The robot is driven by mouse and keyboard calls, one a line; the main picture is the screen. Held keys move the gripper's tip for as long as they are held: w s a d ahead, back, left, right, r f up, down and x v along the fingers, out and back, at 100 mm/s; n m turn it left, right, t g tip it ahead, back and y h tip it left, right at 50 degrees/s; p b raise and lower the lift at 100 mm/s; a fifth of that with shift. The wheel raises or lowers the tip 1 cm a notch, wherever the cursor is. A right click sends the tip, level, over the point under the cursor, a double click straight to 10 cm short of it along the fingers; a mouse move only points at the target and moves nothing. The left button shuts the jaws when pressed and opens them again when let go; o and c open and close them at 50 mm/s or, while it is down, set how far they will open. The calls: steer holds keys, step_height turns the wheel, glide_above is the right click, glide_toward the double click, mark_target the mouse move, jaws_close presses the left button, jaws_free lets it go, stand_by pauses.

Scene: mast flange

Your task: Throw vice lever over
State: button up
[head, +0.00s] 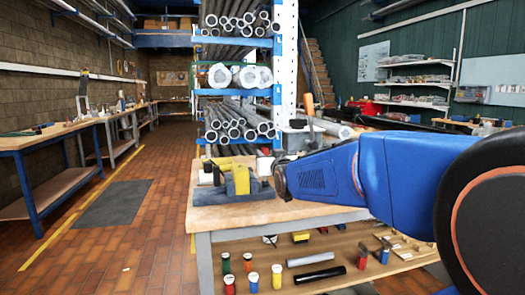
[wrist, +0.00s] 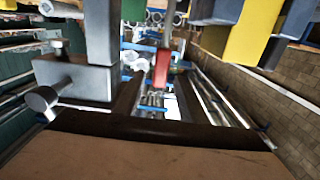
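On the bench, a blue-grey block with a yellow part (head: 241,181) lies just left of the end of my blue arm. I cannot tell whether it belongs to a vice. An upright orange-brown handle (head: 309,104) stands behind my arm above a grey metal body (head: 299,137). In the wrist view, a grey metal block with a round-ended bar (wrist: 45,96) fills the left, and a red grip (wrist: 162,70) hangs near the middle. I cannot surely tell which part is the vice lever. My gripper's fingers cannot be made out clearly, nor whether they hold anything.
The bench top (head: 225,216) is clear along its front edge. Its lower shelf (head: 345,252) holds jars, tubes and tools. A blue rack of pipes (head: 236,110) stands behind the bench. The floor at left is open, with a grey mat (head: 114,203).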

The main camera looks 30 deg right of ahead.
steer(key=x, duration=0.7)
steer(key=shift+w, duration=0.35)
steer(key=shift+c, duration=0.7)
steer(key=shift+f, duration=0.1)
jaws_close()
